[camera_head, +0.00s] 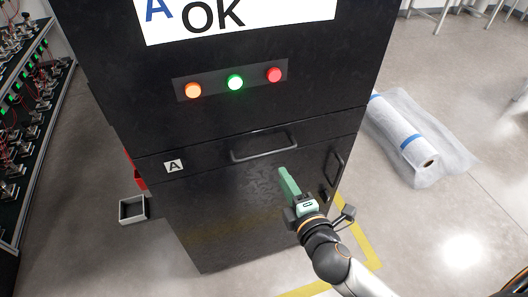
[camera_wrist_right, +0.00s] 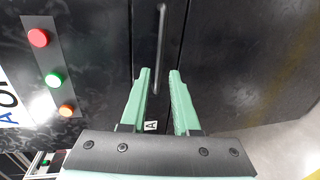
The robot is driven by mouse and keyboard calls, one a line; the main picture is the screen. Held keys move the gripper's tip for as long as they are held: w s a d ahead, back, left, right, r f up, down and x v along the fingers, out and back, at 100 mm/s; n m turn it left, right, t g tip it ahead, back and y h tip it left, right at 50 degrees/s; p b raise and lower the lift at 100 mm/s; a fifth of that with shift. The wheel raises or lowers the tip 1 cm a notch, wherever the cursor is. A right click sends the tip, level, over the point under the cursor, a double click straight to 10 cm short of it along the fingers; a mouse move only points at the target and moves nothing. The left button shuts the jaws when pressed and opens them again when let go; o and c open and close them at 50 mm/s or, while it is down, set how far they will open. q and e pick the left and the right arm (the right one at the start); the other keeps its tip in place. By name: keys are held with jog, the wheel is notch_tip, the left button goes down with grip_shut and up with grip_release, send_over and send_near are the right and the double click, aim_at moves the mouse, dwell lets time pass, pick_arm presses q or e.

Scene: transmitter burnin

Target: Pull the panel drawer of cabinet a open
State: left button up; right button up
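Cabinet A (camera_head: 230,215) is a tall black cabinet in the middle of the head view. Its panel drawer (camera_head: 208,160) is a low black front with a white "A" label (camera_head: 173,166), and it looks shut. A dark bar handle (camera_head: 264,146) crosses the drawer front; it also shows in the right wrist view (camera_wrist_right: 161,50). My right gripper (camera_head: 285,172) has green fingers and appears just below the handle in the head view. In the right wrist view its fingers (camera_wrist_right: 158,73) are apart and empty, with the handle ahead in line with the gap. My left gripper is in neither view.
Above the drawer are orange, green and red lamps (camera_head: 235,83) and a screen (camera_head: 240,15) reading "A OK". A lower door has an upright handle (camera_head: 332,175). A wrapped roll (camera_head: 405,135) lies right, a small grey bin (camera_head: 132,209) left. A rack (camera_head: 22,120) stands far left.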

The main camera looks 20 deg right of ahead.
aim_at(269, 152)
jog(key=x, duration=1.1)
jog(key=shift+w, duration=0.4)
jog(key=shift+c, duration=0.4)
grip_shut()
jog(key=shift+f, duration=0.1)
dwell(0.4)
